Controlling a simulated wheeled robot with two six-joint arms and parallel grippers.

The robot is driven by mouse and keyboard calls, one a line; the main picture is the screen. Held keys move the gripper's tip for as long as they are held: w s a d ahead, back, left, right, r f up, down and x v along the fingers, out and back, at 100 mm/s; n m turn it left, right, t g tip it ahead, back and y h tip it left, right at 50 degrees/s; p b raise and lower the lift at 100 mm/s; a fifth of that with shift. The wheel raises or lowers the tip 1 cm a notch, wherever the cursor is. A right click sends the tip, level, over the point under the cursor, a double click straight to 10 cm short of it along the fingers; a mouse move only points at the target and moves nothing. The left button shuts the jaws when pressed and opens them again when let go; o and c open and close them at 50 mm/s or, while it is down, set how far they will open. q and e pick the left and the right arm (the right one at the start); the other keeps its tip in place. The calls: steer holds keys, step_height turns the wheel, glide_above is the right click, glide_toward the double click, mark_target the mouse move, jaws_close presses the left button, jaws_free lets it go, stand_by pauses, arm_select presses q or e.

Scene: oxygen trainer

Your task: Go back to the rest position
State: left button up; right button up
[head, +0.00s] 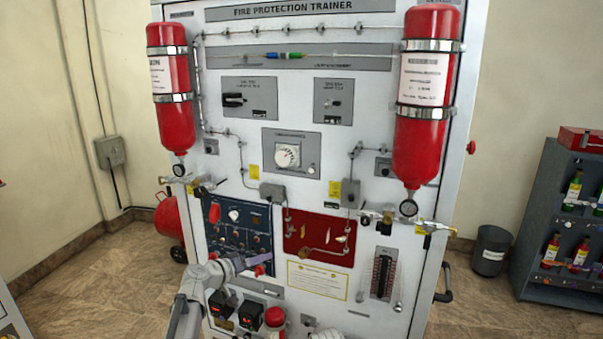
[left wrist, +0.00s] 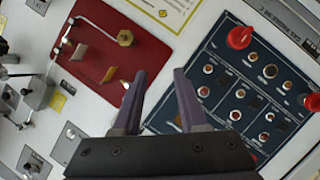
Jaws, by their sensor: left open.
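My left gripper (head: 254,263) reaches in from the bottom left in the head view, in front of the lower part of the blue panel (head: 224,233). In the left wrist view my left gripper (left wrist: 160,85) has its two purple fingers apart, with nothing between them. The fingertips lie over the strip between the red panel (left wrist: 95,45) and the blue panel (left wrist: 222,85). I cannot tell the exact gap between fingers and panel face. My right gripper does not show clearly in either view.
The white fire protection trainer (head: 330,165) stands in front of me. Red cylinders hang at its left (head: 172,110) and right (head: 421,120). Brass valve fittings (head: 408,222) stick out below them. A grey bin (head: 491,250) and a bottle shelf (head: 541,205) stand at the right.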

arm_select(q)
steer(key=s+d+f+m+g+y, duration=0.1)
steer(key=s+d+f+g, duration=0.25)
steer(key=s, duration=0.25)
steer(key=s+d+f+m+g+y, duration=0.1)
steer(key=s+d+f+m+g, duration=0.1)
steer(key=s+d+f, duration=0.4)
steer(key=s+d+f+m+g+y, duration=0.1)
steer(key=s+d+f+g, duration=0.15)
steer(key=s, duration=0.45)
steer(key=s+a+f+g+y, duration=0.2)
steer(key=s+y, duration=0.2)
steer(key=s, duration=0.4)
steer(key=s+a+f+g+y, duration=0.1)
steer(key=s+g+y, duration=0.1)
steer(key=s, duration=0.5)
steer(key=shift+s+a+f+y, duration=0.35)
steer(key=shift+a+y, duration=0.05)
steer(key=shift+y, duration=0.5)
